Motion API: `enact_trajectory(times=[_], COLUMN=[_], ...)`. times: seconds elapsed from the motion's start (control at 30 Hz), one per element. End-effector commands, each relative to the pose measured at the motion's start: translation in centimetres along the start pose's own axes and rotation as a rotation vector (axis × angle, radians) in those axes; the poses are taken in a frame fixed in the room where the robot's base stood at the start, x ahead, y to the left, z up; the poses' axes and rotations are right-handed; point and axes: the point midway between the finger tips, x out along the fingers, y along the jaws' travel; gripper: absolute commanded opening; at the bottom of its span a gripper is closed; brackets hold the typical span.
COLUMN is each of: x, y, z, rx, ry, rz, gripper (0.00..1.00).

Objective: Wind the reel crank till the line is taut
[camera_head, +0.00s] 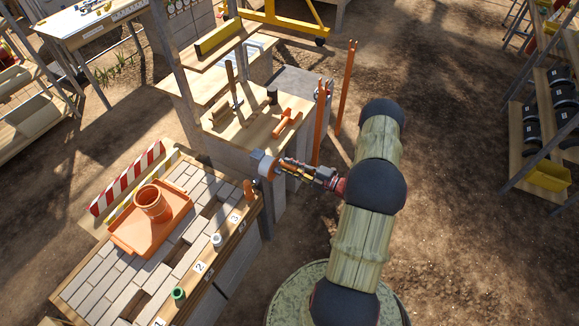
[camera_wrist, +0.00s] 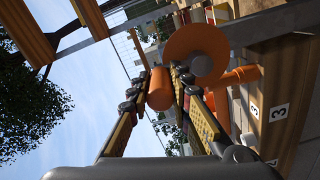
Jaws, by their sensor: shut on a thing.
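The reel (camera_wrist: 192,40) shows in the wrist view as an orange disc with a grey hub, partly behind my fingers. In the head view the reel (camera_head: 267,167) sits at the right end of the brick-topped bench, by a grey post. My gripper (camera_head: 282,168) reaches it from the right. In the wrist view my gripper (camera_wrist: 160,78) is shut on an orange cylindrical crank handle (camera_wrist: 158,91), which lies between the two fingers beside the disc. I cannot make out the line or whether it is slack.
An orange peg (camera_wrist: 240,76) stands close by the reel near the label 3. Orange posts (camera_head: 345,90) stand behind. Bare ground lies right of my arm.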

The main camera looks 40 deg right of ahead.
Motion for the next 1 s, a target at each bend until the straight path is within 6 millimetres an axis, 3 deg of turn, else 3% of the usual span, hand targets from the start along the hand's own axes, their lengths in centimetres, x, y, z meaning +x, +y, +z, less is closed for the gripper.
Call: enact_trajectory(times=[0.47,0.5,0.8,1.0], x=[-0.01,-0.01,-0.01,0.0], y=[-0.02,-0.02,-0.02,-0.02], z=[0.17,0.17,0.11,0.09], rx=[0.012,0.012,0.012,0.012], ry=[-0.002,-0.002,-0.001,-0.001], rz=[-0.001,-0.001,0.0,0.0], gripper=[0.0,0.22,0.39,0.39])
